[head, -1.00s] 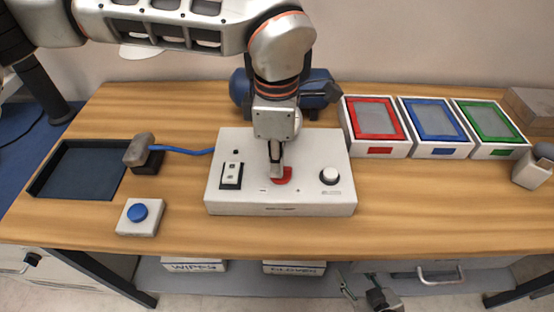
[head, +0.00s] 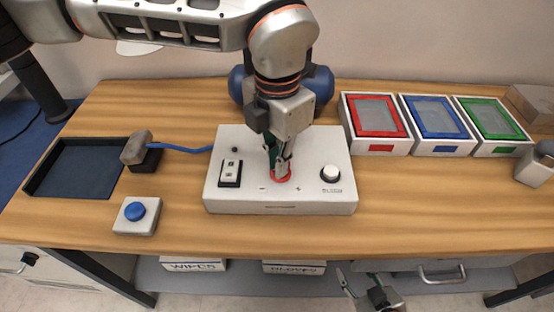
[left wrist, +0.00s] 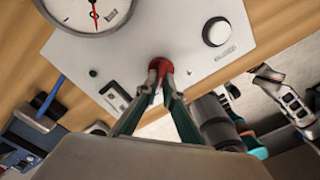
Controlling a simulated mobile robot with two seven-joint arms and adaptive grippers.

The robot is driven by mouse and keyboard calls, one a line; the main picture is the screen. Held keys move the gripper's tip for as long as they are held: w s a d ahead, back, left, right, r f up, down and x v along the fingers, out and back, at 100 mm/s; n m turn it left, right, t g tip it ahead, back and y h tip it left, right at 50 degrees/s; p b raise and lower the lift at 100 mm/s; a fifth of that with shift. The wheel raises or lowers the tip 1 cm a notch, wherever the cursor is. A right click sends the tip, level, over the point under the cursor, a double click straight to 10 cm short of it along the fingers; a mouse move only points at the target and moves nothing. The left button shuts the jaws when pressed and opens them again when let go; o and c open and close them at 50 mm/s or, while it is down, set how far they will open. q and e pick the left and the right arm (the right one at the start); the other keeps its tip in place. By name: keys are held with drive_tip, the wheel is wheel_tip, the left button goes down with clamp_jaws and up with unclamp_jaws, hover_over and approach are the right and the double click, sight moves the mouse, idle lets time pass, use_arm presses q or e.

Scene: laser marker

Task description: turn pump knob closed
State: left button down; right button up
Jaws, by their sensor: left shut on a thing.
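The pump unit is a white box (head: 235,200) on the table, with a red knob (head: 284,178) on its top near the middle. In the left wrist view the red knob (left wrist: 155,72) sits between the fingertips. My left gripper (head: 278,170) points down from above and is shut on the knob, partly hiding it. The left gripper's fingertips (left wrist: 159,68) touch the knob from both sides. My right gripper (head: 357,280) is low in front of the table, its fingers apart and empty.
The box also carries a white dial (head: 331,173), a switch (head: 230,172) and a gauge (left wrist: 88,10). Left are a dark tray (head: 75,170), a blue button (head: 136,211) and a grey-headed tool (head: 138,147). Right are red (head: 381,149), blue (head: 445,150) and green (head: 496,149) framed boxes.

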use_arm(q)
drive_tip(key=shift+n, duration=0.4)
drive_tip(key=c, duration=2.2)
unclamp_jaws()
wheel_tip(320, 180, up, 12)
